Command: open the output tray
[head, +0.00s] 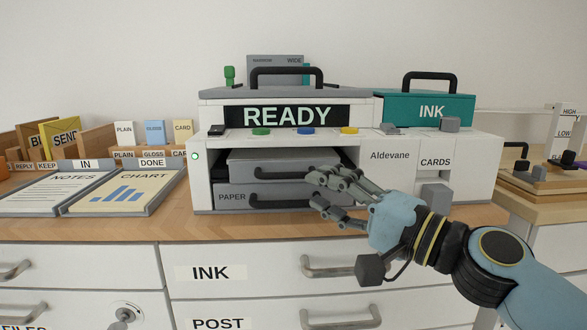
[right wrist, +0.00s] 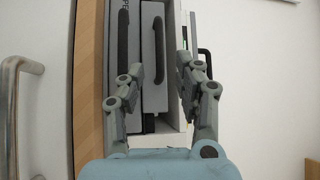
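The printer (head: 345,150) stands on the desk, its lit panel reading READY. The output tray (head: 285,160) is the upper grey tray in its front opening, with a black handle (head: 275,173); I cannot tell whether it stands out at all. The paper tray (head: 232,197) lies below it. My right gripper (head: 318,189) is open before the right part of these trays, its fingers one above the other and overlapping the handle's right end in the head view. In the right wrist view, the handle (right wrist: 158,48) lies ahead between the open, empty fingers (right wrist: 160,75). My left gripper is out of view.
A teal INK box (head: 430,108) sits on the printer's right top. Flat trays with papers (head: 115,190) lie to the left. Drawers with metal handles (head: 340,268) are below the desk top. A side table (head: 545,180) with small items stands right.

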